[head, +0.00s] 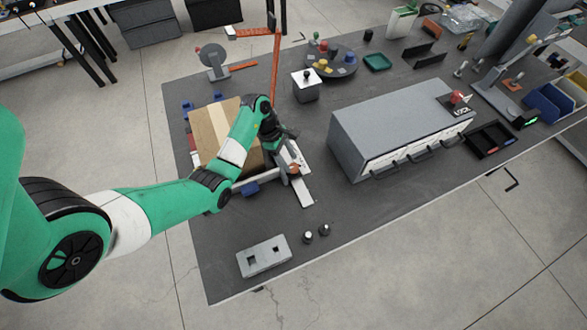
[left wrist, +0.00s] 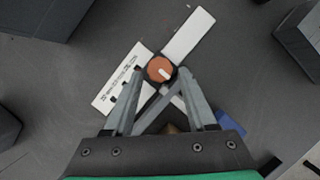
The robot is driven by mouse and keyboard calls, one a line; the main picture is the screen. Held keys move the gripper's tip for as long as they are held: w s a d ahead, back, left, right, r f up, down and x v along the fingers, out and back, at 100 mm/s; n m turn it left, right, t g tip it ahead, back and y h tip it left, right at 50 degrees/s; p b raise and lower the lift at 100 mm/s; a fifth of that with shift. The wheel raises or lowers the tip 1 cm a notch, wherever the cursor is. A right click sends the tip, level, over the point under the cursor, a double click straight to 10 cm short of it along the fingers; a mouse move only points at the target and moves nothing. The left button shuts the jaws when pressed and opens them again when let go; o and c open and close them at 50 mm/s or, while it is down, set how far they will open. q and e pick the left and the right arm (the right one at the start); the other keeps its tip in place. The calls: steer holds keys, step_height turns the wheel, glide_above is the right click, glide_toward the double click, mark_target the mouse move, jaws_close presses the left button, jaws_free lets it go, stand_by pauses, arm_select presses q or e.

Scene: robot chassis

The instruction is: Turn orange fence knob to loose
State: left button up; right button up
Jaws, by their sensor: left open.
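The orange fence knob (left wrist: 160,68) is round with a white pointer mark aimed to the lower right in the left wrist view. It sits where a white bar (left wrist: 189,34) meets a white plate with small print and a scale (left wrist: 118,91). In the head view the knob (head: 294,169) shows beside the wooden board. My left gripper (left wrist: 158,72) is open, its two fingertips either side of the knob in the picture; I cannot tell whether they touch it. In the head view my left gripper (head: 287,163) partly hides the fence. My right gripper is not in view.
A wooden board (head: 210,130) lies under my left arm. A grey drawer cabinet (head: 390,120) stands to the right. A grey block with square holes (head: 263,256) and two small dark pegs (head: 316,234) are in front. The dark tabletop (head: 350,215) between is clear.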

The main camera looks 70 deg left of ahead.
mark_target(293, 167)
arm_select(q)
steer(key=b+x, duration=0.1)
steer(key=x, duration=0.3)
steer(key=shift+d+f, duration=0.1)
jaws_close()
